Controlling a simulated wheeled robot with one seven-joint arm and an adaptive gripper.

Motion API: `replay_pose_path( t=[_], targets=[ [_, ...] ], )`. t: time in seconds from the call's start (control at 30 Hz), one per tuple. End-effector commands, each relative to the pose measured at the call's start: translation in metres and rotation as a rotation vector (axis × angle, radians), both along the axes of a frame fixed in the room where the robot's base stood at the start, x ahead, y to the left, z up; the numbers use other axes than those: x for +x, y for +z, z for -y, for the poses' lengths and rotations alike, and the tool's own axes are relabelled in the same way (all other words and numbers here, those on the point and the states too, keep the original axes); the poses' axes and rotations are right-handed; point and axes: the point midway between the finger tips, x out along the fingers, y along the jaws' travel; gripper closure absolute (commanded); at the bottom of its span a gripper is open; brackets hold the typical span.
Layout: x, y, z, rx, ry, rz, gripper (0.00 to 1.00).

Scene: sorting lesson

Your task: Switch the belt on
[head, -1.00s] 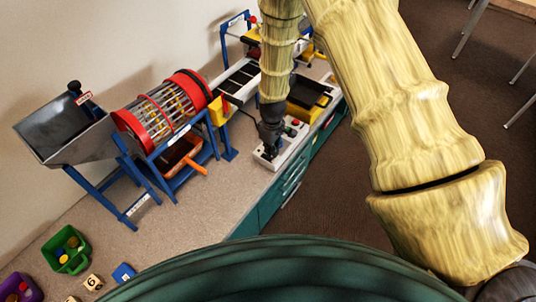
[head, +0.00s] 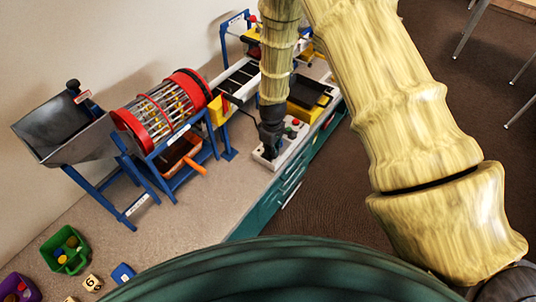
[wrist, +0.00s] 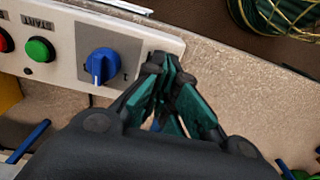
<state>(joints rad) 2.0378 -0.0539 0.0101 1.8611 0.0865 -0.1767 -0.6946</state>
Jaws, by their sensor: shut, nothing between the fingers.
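The white control panel (wrist: 60,62) carries a green button (wrist: 40,49) marked START, a red button (wrist: 3,42) at the picture's left edge and a blue knob (wrist: 102,66) on a grey plate. In the head view the panel (head: 297,145) lies near the bench's front edge, partly hidden by my arm; its green button (head: 287,130) shows. My gripper (wrist: 163,72) is shut and empty, its fingertips over the panel's end just right of the blue knob. I cannot tell whether it touches the panel. It shows from above in the head view (head: 269,154). The black belt (head: 238,82) runs behind my arm.
A red barred drum (head: 160,110) on a blue stand and a grey hopper (head: 65,125) stand to the left. A green bin (head: 66,250) and number blocks (head: 92,283) lie at lower left.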

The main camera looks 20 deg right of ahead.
Motion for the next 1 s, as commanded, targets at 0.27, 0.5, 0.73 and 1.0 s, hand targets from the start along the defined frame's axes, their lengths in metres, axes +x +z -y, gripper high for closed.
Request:
replay_pose_path(
  t=[0.27, 0.5, 0.73, 1.0],
  targets=[
    [0.000, -0.004, 0.000, 0.000, 0.000, 0.000, 1.00],
    [0.000, -0.006, 0.000, 0.000, 0.000, 0.000, 1.00],
    [0.000, -0.009, 0.000, 0.000, 0.000, 0.000, 1.00],
    [0.000, -0.012, 0.000, 0.000, 0.000, 0.000, 1.00]
  ],
)
